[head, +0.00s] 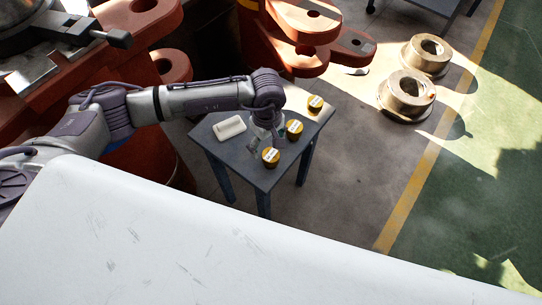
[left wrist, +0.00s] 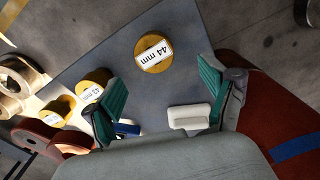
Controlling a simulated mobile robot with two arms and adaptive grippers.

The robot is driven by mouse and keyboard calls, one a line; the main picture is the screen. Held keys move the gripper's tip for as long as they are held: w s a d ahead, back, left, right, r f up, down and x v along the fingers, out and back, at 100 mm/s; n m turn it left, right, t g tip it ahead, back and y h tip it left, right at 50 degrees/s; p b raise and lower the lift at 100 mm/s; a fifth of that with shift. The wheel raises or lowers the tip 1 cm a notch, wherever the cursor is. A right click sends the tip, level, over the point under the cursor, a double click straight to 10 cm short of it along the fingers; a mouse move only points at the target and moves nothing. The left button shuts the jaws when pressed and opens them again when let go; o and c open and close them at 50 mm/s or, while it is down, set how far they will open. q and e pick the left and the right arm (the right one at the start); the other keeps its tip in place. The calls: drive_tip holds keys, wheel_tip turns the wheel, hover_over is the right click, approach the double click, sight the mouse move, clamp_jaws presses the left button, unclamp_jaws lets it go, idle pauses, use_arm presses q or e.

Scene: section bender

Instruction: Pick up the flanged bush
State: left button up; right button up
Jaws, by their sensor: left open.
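My left gripper (head: 266,144) hangs over the small grey table (head: 230,155). In the left wrist view its two green-padded fingers (left wrist: 160,75) are apart with nothing between them. Three golden cylinders with white labels stand on the table: a front one (head: 270,158), a middle one (head: 295,130) and a back one (head: 316,103). The front one reads "44 mm" in the left wrist view (left wrist: 153,50), just beyond the fingertips. Two large metal rings with flanges, a near one (head: 407,95) and a far one (head: 426,55), stand on the floor. I cannot tell which piece is the task's flanged bush.
A white block (head: 229,127) lies on the table left of my gripper. Big red machine parts (head: 300,35) stand behind and left of the table. A white surface (head: 180,240) fills the foreground. The floor right of the table is clear up to the rings.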

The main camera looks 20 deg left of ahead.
sight(271, 155)
use_arm(q)
wheel_tip(271, 155, down, 3)
drive_tip(key=shift+r, duration=0.1)
drive_tip(key=f, duration=0.2)
drive_tip(key=d+f+p, duration=0.1)
drive_tip(key=f, duration=0.1)
drive_tip(key=shift+f, duration=0.1)
drive_tip(key=shift+w+a+f, duration=0.1)
drive_tip(key=shift+f, duration=0.4)
drive_tip(key=c, duration=1.5)
